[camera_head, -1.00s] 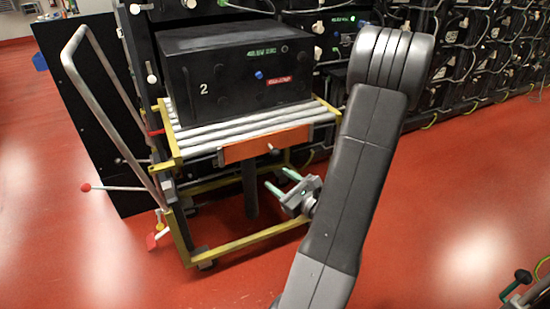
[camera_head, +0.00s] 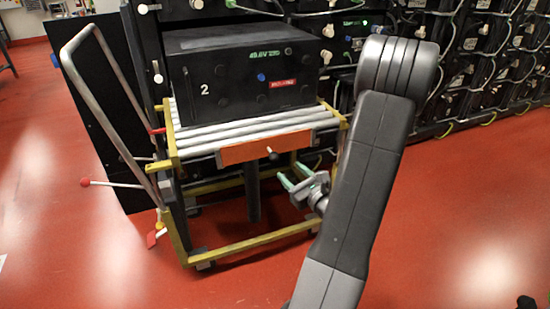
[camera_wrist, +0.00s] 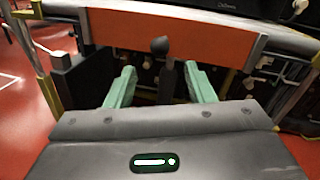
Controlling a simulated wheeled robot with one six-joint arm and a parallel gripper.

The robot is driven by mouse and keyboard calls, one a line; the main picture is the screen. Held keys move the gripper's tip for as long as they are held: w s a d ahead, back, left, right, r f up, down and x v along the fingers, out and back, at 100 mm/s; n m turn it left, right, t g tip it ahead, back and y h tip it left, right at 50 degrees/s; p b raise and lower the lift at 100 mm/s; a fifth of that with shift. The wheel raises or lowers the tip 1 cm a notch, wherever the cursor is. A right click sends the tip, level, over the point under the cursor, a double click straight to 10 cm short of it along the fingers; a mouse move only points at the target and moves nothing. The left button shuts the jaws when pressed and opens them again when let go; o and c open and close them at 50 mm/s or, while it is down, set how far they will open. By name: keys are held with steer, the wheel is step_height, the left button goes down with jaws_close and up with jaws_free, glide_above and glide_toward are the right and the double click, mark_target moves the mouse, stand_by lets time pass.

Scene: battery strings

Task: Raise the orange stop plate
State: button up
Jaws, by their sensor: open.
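The orange stop plate (camera_head: 250,149) hangs at the front edge of the roller cart, below roller height, with a small dark knob (camera_head: 272,153) on its face. In the wrist view the plate (camera_wrist: 170,33) spans the top, and the knob (camera_wrist: 160,46) sits low on it on a short stem. My gripper (camera_head: 290,176) is open and empty, just below and in front of the plate, a little right of the knob in the head view. In the wrist view its green fingers (camera_wrist: 157,78) lie left and right of the knob's line, with the knob beyond their tips.
A black battery box (camera_head: 240,75) marked 2 rests on the cart's rollers (camera_head: 215,140), behind the plate. The yellow cart frame (camera_head: 240,244) and a grey handle (camera_head: 100,95) stand around it. Racks of batteries (camera_head: 470,50) line the back. Red floor at right is clear.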

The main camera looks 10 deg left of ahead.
mark_target(276, 159)
steer(key=b+x, duration=0.1)
steer(key=x, duration=0.9)
